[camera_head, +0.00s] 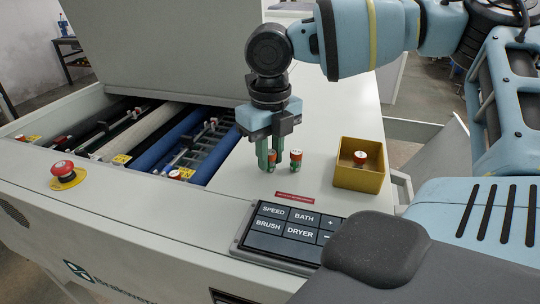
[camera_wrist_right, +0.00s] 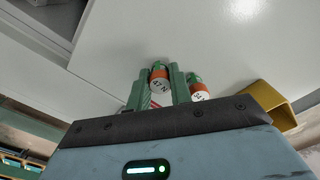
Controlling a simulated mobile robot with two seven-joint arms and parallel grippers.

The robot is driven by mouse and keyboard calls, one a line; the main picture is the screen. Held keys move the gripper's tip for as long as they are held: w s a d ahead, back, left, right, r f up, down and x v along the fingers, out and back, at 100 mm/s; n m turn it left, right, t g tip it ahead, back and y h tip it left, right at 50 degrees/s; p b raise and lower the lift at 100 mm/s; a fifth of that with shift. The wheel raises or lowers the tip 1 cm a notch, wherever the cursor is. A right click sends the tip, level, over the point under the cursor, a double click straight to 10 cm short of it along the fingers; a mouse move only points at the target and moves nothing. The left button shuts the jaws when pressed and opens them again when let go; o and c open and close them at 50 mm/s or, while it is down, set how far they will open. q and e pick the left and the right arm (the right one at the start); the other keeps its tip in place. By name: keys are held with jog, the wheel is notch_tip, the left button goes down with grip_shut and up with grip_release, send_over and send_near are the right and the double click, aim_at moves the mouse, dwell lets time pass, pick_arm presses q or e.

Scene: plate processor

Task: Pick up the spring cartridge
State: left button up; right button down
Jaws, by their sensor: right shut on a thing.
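My right gripper (camera_head: 268,162) points down over the white top of the machine, its green fingers shut on a spring cartridge. The held cartridge (camera_head: 272,157) is red, green and white and partly hidden by a finger. In the right wrist view the held cartridge (camera_wrist_right: 160,82) sits between the fingers, and its white end seems to read "47 N". A second spring cartridge (camera_head: 296,160) stands upright just right of the gripper; it also shows in the right wrist view (camera_wrist_right: 199,93). I cannot tell whether the held cartridge is clear of the surface. My left gripper is not in view.
A yellow bin (camera_head: 358,180) at the right holds another cartridge (camera_head: 360,158). A control panel (camera_head: 290,232) lies in front. The open roller bay (camera_head: 190,140) and a red emergency button (camera_head: 64,170) are on the left. White surface around the gripper is mostly clear.

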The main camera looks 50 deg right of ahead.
jog(key=shift+r, duration=0.5)
jog(key=shift+s+a+r, duration=0.1)
jog(key=shift+a+r, duration=0.15)
jog(key=shift+r, duration=0.4)
jog(key=shift+s+a+r, duration=0.1)
jog(key=shift+a+r, duration=0.1)
jog(key=shift+r, duration=0.4)
jog(key=s+a, duration=0.1)
jog(key=a, duration=0.3)
jog(key=s+a+r+b, duration=0.1)
jog(key=s+a, duration=0.1)
jog(key=a, duration=0.3)
jog(key=s+a+b, duration=0.1)
jog(key=a, duration=0.3)
jog(key=shift+s+a+r, duration=0.2)
jog(key=shift+s+a, duration=0.15)
jog(key=shift+s, duration=0.05)
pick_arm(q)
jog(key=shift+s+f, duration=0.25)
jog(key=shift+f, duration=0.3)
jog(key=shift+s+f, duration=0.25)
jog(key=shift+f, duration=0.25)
pick_arm(e)
jog(key=shift+s+a, duration=0.15)
jog(key=shift+a, duration=0.1)
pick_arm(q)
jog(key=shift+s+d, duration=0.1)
